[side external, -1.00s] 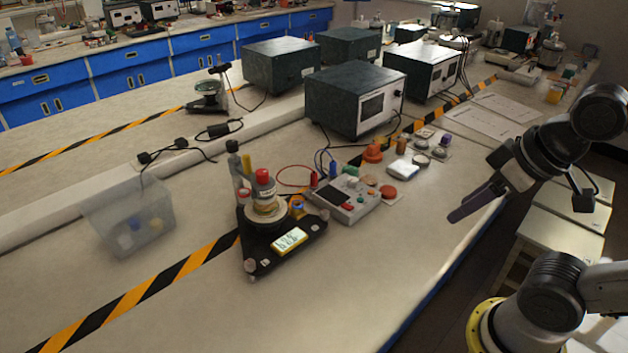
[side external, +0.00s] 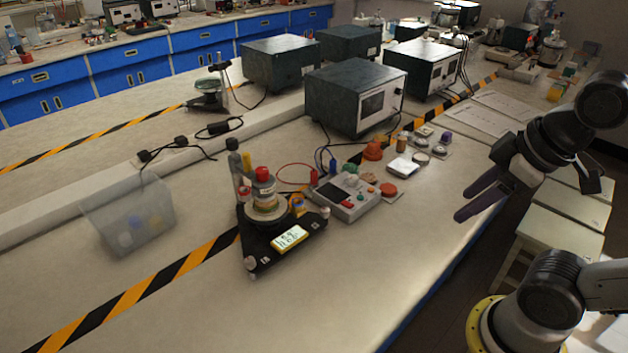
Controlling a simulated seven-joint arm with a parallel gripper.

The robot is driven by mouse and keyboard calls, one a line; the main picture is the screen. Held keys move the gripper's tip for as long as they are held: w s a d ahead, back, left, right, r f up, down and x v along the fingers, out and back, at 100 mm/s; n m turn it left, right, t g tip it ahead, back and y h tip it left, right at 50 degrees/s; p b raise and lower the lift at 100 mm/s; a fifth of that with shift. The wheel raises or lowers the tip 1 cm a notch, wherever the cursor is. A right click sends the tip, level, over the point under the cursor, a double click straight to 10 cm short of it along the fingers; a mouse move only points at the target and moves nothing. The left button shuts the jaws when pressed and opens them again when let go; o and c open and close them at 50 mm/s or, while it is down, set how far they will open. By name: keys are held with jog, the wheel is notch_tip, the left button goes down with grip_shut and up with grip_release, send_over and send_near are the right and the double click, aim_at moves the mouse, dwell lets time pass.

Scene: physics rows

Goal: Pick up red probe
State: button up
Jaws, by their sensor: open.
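The red probe (side external: 313,177) stands at the left back corner of the grey meter box (side external: 347,207), with a red wire looping to its left. A blue probe (side external: 332,167) stands just to its right, behind the box. My gripper (side external: 462,204) is at the right, above the bench's front edge. It is open and empty, with its two purple-grey fingers pointing left. It is well apart from the red probe.
A black three-cornered stand (side external: 268,253) with a red-capped bottle (side external: 264,185) is left of the meter. Small parts, including a red button (side external: 388,191), lie right of it. A dark instrument box (side external: 335,98) stands behind.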

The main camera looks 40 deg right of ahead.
jog(key=w+r+n, duration=0.9)
jog(key=w+r, duration=0.4)
jog(key=r, duration=0.1)
jog(key=n+g, duration=0.5)
jog(key=n, duration=0.1)
send_over(314, 171)
notch_tip(314, 171, down, 19)
jog(key=f, duration=1.1)
jog(key=shift+d, duration=0.2)
jog(key=shift+a+f, duration=0.15)
jog(key=shift+f, duration=2.9)
grip_shut()
